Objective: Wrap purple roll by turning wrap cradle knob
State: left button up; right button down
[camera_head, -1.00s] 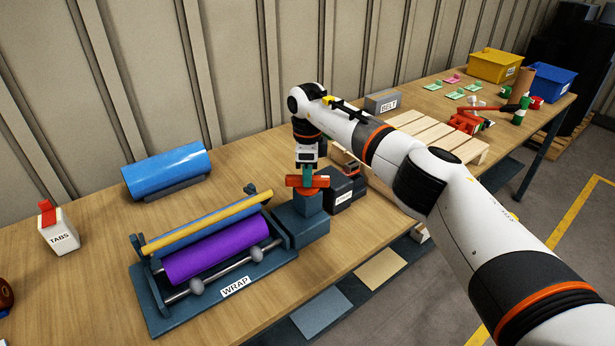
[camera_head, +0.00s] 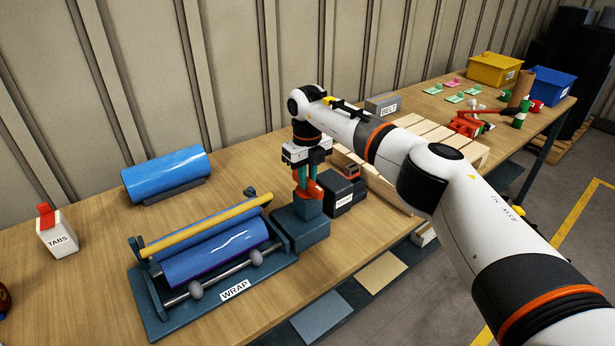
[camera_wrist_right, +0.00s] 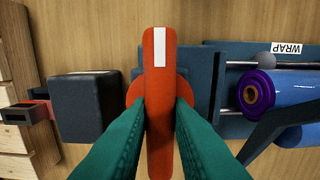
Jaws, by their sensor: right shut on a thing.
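The wrap cradle (camera_head: 160,318) stands on the bench with a WRAP label on its front. The roll (camera_head: 215,262) lies in it, its visible side now covered in glossy blue film. In the right wrist view the roll's end (camera_wrist_right: 256,93) still shows purple. The orange-red knob (camera_head: 308,190) is on the block at the cradle's right end. My right gripper (camera_head: 308,180) points down at it; in the wrist view its green fingers (camera_wrist_right: 158,112) are shut on the knob's bar (camera_wrist_right: 158,80), which has a white stripe. My left gripper is not in view.
A blue film roll (camera_head: 165,172) lies behind the cradle, and a yellow bar (camera_head: 205,223) runs across the cradle. A dark box (camera_head: 343,190) is close right of the knob. A wooden pallet (camera_head: 440,135) and bins are farther right.

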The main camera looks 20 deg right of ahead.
aim_at(308, 179)
jog(key=shift+r+m, duration=0.1)
jog(key=shift+m, duration=0.8)
jog(key=c, duration=1.3)
grip_release()
jog(key=shift+w+r, duration=0.1)
jog(key=shift+r, duration=0.15)
notch_tip(308, 179, up, 12)
jog(key=shift+f+b, duration=0.25)
jog(key=shift+b, duration=0.85)
